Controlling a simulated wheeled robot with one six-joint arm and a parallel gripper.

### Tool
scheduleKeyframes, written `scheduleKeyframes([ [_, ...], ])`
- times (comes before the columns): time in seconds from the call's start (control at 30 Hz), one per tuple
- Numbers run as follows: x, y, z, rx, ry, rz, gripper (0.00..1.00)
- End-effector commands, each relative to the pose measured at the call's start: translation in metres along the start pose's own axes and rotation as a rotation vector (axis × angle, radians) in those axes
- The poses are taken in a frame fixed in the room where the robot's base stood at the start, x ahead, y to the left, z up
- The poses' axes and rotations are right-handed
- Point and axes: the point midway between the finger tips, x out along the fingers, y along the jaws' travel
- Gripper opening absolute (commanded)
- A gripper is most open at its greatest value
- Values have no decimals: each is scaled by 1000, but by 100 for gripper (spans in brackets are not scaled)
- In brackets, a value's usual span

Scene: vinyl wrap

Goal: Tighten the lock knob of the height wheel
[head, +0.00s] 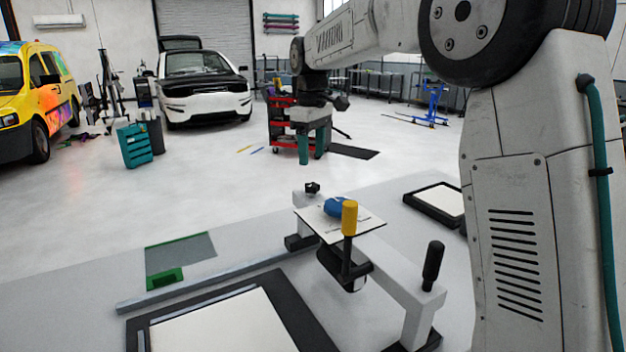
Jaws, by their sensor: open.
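A white gantry frame (400,292) stands on the grey bench. A small black knob (312,187) sits on top of its far end. A blue round part (336,207) lies on a white plate in its middle, next to an upright yellow-topped handle (349,217). A black upright handle (433,262) stands at its near right end. I cannot tell for sure which part is the height wheel or its lock knob. My gripper (315,148), with teal fingers, is open and empty, pointing down, and appears above and beyond the gantry in the picture, apart from it.
A black-framed white panel (283,318) lies in front, and a grey rail (205,290) runs behind it. A green-edged grey sheet (181,255) lies at left. A black tray with a white sheet (437,199) lies at right. A red tool cart (281,115) stands behind my gripper.

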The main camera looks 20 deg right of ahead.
Motion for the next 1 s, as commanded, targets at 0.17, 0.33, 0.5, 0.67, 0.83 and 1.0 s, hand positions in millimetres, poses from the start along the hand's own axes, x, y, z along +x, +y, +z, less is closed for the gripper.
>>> scheduleKeyframes([
  [0.17, 13, 3, -3, -8, -2, -2, 57],
  [0.33, 40, 2, -3, -7, -3, -2, 57],
  [0.5, 65, 2, -2, -7, -2, -2, 57],
  [0.67, 77, 2, -3, -6, -1, -1, 57],
  [0.83, 80, 3, -2, -6, 0, 0, 57],
  [1.0, 79, 3, -2, -6, 0, 0, 43],
])
